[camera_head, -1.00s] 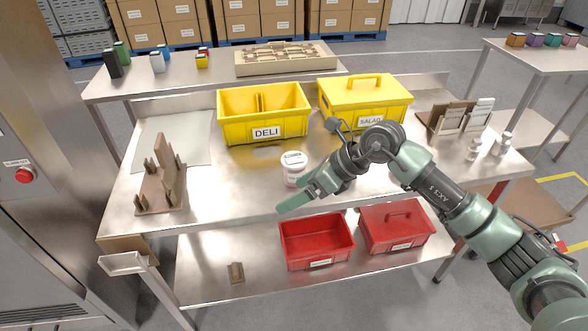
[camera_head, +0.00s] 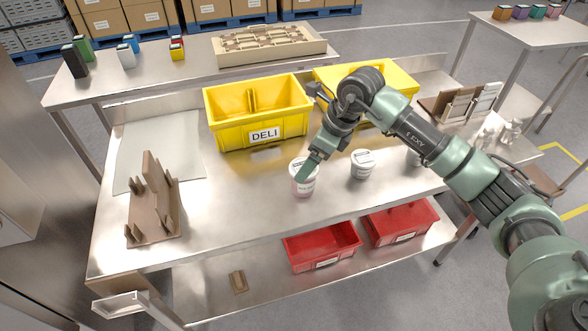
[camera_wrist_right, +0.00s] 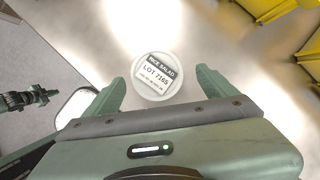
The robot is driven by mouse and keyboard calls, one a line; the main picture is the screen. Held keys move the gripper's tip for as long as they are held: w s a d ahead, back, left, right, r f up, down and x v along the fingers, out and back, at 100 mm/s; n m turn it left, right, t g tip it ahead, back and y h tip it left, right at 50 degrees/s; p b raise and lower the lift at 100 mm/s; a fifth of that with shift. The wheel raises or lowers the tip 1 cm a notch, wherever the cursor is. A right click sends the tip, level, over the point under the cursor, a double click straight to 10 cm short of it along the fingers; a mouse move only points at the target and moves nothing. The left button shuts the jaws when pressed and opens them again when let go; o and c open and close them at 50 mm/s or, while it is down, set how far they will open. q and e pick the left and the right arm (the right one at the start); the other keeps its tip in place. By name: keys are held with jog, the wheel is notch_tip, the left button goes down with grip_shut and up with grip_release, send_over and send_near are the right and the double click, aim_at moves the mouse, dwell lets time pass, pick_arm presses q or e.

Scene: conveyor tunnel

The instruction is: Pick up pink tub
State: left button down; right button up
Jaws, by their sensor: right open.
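The pink tub (camera_head: 303,188) stands upright on the steel table, with a white lid. My right gripper (camera_head: 310,165) is over it from above and partly covers its lid. A gap shows on both sides of the lid. My left gripper is not in the head view; a dark jointed part at the left edge of the wrist view may be my left arm, its jaws unclear.
A white-lidded tub (camera_head: 362,165) stands right of the pink one, with another (camera_head: 414,157) partly behind my arm. A brown rack (camera_head: 154,205) is left. Red bins (camera_head: 322,248) sit on the lower shelf.

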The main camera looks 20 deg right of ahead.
jog(key=shift+w+a+f, duration=0.1)
jog(key=shift+a+f, duration=0.1)
jog(key=shift+f, duration=0.2)
jog(key=shift+a+f+p, duration=0.25)
jog(key=shift+f+p, duration=0.2)
jog(key=shift+f, duration=0.15)
jog(key=shift+a+f+p, duration=0.2)
jog(key=shift+f+p, duration=0.2)
jog(key=shift+f, duration=0.2)
jog(key=p+x, duration=0.1)
jog(key=x, duration=0.2)
jog(key=shift+w+a+f, duration=0.1)
jog(key=shift+w+f, duration=0.05)
jog(key=shift+f, duration=0.3)
jog(key=shift+w, duration=0.1)
jog(key=c, duration=1.6)
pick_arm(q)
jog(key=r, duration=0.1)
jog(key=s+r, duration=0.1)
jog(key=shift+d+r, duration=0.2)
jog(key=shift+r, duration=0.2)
pick_arm(e)
jog(key=shift+r, duration=0.1)
jog(key=shift+r, duration=0.1)
